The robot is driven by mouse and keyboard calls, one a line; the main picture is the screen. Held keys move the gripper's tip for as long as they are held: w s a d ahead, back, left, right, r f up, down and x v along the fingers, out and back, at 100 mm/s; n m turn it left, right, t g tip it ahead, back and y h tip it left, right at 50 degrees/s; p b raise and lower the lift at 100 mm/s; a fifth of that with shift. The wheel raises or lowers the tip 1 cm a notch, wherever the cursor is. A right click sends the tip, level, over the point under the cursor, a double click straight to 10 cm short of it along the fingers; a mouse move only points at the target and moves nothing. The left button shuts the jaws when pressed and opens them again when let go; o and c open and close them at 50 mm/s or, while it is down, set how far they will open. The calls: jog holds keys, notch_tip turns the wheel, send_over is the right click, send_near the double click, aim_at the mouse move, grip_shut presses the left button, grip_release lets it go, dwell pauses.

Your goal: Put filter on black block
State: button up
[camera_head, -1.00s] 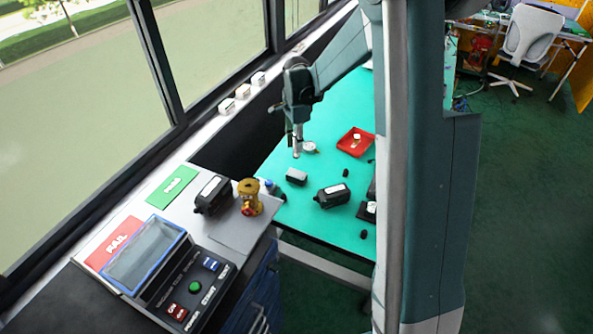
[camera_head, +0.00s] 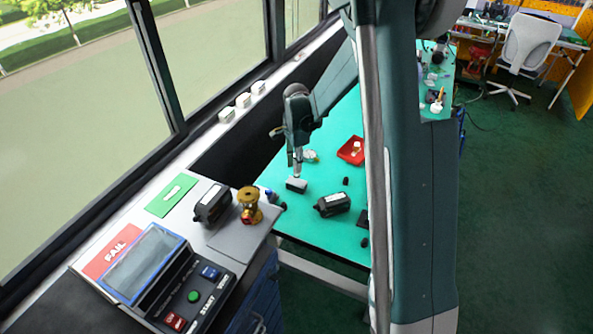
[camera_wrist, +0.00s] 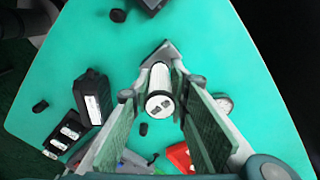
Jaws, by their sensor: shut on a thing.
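A white cylindrical filter (camera_wrist: 158,88) with a dark-marked end is between the jaws of my gripper (camera_wrist: 165,108) in the wrist view. My gripper is shut on it. In the head view my gripper (camera_head: 297,172) points down over a small dark block with a grey top (camera_head: 297,186). The filter is hard to make out there. In the wrist view the block (camera_wrist: 166,50) shows beyond the filter, partly hidden by it. I cannot tell whether the filter touches the block.
A larger black device (camera_head: 332,204) lies right of the block on the green table (camera_head: 315,235). Small black caps (camera_head: 346,181) lie nearby. A round gauge (camera_head: 311,156) and a red tray (camera_head: 352,150) are behind. A brass valve (camera_head: 249,205) stands on the left bench.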

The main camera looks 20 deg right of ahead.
jog(key=shift+f, duration=1.7)
jog(key=shift+f+b, duration=0.2)
jog(key=shift+b, duration=0.1)
jog(key=o, duration=0.9)
jog(key=shift+c, duration=0.2)
jog(key=shift+r, duration=0.25)
jog(key=shift+r+p, duration=0.55)
jog(key=shift+r, duration=5.4)
jog(key=shift+r, duration=0.1)
